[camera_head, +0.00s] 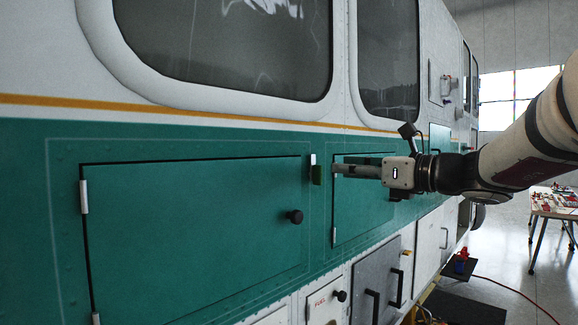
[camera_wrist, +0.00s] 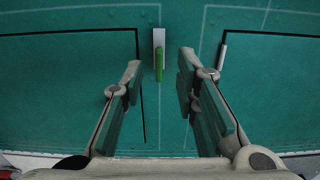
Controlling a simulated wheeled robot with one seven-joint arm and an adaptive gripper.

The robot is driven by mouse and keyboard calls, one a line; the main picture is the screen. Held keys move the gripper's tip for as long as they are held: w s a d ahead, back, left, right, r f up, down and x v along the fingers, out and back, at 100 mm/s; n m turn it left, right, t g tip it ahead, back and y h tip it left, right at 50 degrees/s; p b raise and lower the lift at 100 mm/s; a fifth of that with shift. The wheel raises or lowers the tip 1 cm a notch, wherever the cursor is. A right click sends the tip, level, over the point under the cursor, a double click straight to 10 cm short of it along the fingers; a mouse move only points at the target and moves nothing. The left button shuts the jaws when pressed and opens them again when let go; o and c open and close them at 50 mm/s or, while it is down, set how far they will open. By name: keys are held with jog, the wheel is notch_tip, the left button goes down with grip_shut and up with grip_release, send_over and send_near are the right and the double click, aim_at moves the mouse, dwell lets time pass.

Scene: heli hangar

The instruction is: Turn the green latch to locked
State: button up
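The green latch (camera_head: 317,174) is a small bar on a pale plate at the upper right corner of the large green door (camera_head: 190,230). In the wrist view the latch (camera_wrist: 159,66) hangs straight down from its white plate (camera_wrist: 158,38). My gripper (camera_head: 336,169) reaches in from the right, just beside the latch in the head view. In the wrist view my gripper (camera_wrist: 160,72) is open, with one finger on each side of the latch and a gap to both. No contact shows.
The large door has a black knob (camera_head: 295,216) and white hinges on its left. A smaller green door (camera_head: 350,215) lies right of the latch, behind my gripper. Lower grey and white panels (camera_head: 377,285) carry handles. A table (camera_head: 555,205) stands at the far right.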

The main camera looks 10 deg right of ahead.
aim_at(322, 166)
jog(key=x, duration=0.6)
jog(key=shift+w+a, duration=0.25)
grip_shut()
